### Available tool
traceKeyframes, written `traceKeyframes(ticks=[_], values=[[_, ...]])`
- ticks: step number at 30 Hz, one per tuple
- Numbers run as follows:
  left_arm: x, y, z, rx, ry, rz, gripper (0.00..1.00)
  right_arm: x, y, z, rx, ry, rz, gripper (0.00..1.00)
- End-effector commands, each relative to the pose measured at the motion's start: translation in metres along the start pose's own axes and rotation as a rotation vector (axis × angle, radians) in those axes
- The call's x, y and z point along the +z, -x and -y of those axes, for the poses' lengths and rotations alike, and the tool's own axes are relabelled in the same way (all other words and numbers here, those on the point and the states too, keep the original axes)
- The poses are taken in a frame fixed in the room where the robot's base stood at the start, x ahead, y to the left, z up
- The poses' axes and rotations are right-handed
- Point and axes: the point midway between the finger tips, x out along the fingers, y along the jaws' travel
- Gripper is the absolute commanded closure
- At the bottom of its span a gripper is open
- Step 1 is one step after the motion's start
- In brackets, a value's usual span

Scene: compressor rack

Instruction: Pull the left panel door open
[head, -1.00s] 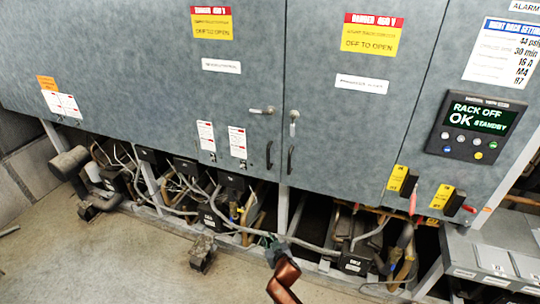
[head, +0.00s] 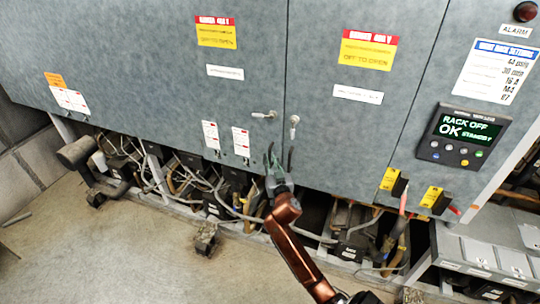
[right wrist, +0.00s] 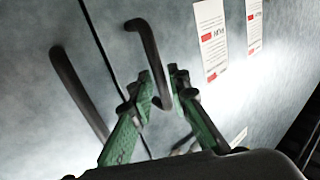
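The left panel door (head: 150,70) is grey and looks shut, flush beside the right panel door (head: 345,130). My right gripper (head: 277,158) is at the lower edge of the doors, by the seam. In the right wrist view its green fingers (right wrist: 162,80) are open, with the left door's dark bar handle (right wrist: 148,42) between them. The fingers stand apart on either side of the handle; I cannot tell whether either touches it. The right door's handle (right wrist: 78,88) is outside the fingers. In the head view the gripper partly hides the left handle. My left gripper is not in view.
A key latch (head: 265,114) sits on the left door and another (head: 293,122) on the right door. Pipes and cables (head: 180,180) fill the open space below. A display panel (head: 463,137) is at right. The floor (head: 110,250) in front is mostly clear.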

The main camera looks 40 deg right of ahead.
Motion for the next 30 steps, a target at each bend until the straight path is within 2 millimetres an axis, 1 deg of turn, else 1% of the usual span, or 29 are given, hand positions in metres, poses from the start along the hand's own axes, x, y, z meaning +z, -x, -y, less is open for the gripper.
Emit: traceKeyframes(ticks=[3,6,14,21,30], values=[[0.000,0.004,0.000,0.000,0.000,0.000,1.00,-0.001,-0.011,0.000,0.000,0.000,0.000,0.84],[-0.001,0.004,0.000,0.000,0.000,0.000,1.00,0.000,-0.016,0.000,0.000,0.000,0.001,0.84],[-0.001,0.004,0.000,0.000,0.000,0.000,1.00,0.001,-0.017,0.000,0.000,0.000,0.001,0.84],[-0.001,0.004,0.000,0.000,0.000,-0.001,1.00,0.001,-0.017,0.000,0.000,0.000,0.001,1.00],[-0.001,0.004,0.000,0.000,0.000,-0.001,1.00,0.001,-0.016,0.000,-0.001,0.000,0.001,1.00]])
